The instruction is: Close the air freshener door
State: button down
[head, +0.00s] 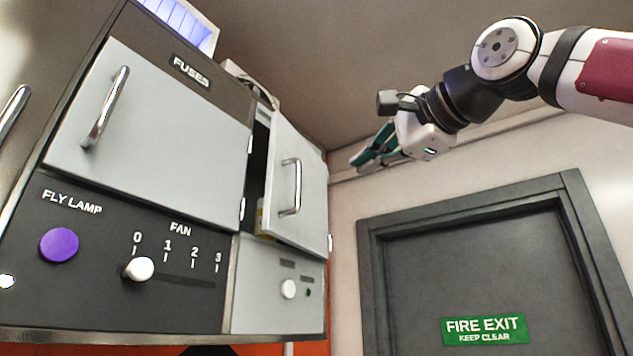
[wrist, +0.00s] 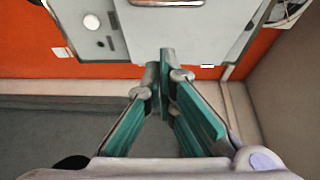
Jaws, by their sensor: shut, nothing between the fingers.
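The air freshener door appears to be the small light grey door (head: 312,200) at the right of the cabinet front in the head view. It stands ajar, with a dark gap along its left edge and a hinge at its right. Its metal bar handle (head: 290,187) is upright. A yellowish item (head: 260,218) shows partly in the gap; the rest of the inside is hidden. My gripper (head: 362,160) is shut and empty, to the right of the door and apart from the handle. In the wrist view its fingertips (wrist: 164,62) meet below a grey door panel (wrist: 190,14).
The larger fuses door (head: 150,130) at the left is shut. Below are a purple fly lamp button (head: 59,245), a white fan knob (head: 138,269) and a small panel with a white knob (head: 289,289). A dark fire exit door (head: 480,270) stands at the right.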

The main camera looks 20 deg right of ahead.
aim_at(284, 195)
jog(key=w+a+p, duration=0.2)
jog(key=w+a, duration=0.2)
jog(key=w, duration=0.6)
jog(key=shift+a, duration=0.35)
jog(key=shift+w, duration=0.15)
jog(key=shift+w+a+b, duration=0.3)
jog(key=shift+w+a, duration=0.15)
jog(key=shift+a, duration=0.25)
jog(key=shift+w+a+b, duration=0.35)
jog(key=shift+w+a, duration=0.05)
jog(key=shift+a, duration=0.35)
jog(key=shift+w+a+b, duration=0.3)
jog(key=shift+w+a, duration=0.15)
jog(key=shift+a, duration=0.25)
jog(key=shift+s, duration=0.1)
